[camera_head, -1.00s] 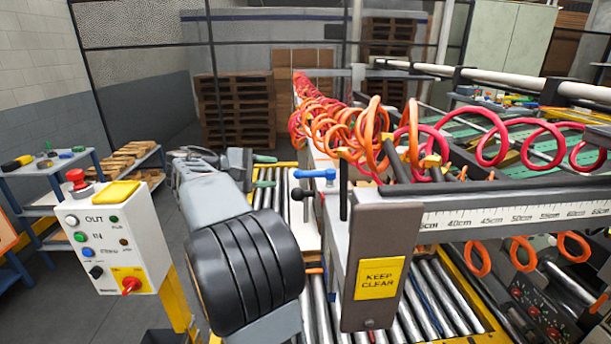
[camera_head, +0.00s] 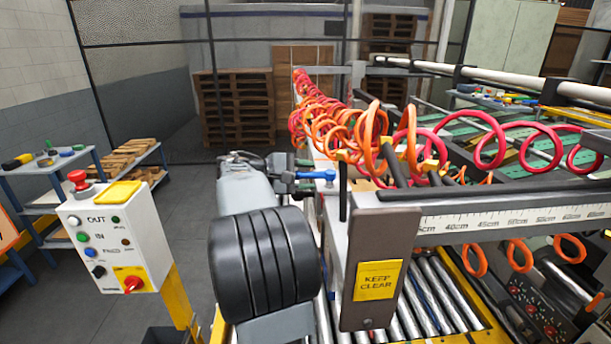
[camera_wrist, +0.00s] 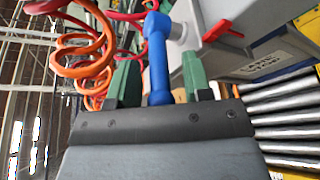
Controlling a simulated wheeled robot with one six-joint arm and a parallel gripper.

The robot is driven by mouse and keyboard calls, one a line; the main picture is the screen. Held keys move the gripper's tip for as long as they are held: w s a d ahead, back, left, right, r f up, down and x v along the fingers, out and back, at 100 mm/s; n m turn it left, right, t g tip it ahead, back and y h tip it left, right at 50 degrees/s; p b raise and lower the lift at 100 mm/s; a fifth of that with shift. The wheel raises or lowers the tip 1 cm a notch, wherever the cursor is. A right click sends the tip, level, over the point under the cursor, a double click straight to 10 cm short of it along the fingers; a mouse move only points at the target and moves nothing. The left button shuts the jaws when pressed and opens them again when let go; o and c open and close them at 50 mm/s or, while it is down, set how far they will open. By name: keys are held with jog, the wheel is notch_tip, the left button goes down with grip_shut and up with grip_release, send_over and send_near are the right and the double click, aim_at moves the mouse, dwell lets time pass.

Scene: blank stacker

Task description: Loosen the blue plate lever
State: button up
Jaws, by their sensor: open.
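The blue plate lever (camera_head: 317,174) sits at the near end of the stacker's frame, pointing left in the head view. In the wrist view the blue lever (camera_wrist: 157,60) stands between the two green fingers of my gripper (camera_wrist: 158,82). The fingers are apart, one on each side of the lever, with visible gaps. In the head view my gripper (camera_head: 300,174) is at the lever's left end, partly hidden by my arm. A red lever (camera_wrist: 222,28) shows to the right in the wrist view.
Orange and red coiled hoses (camera_head: 370,130) hang close beside the lever. A control box (camera_head: 112,238) is at the left. Rollers (camera_head: 432,290) run below.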

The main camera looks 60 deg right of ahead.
jog(key=shift+c, duration=0.3)
grip_shut()
jog(key=shift+a, duration=0.1)
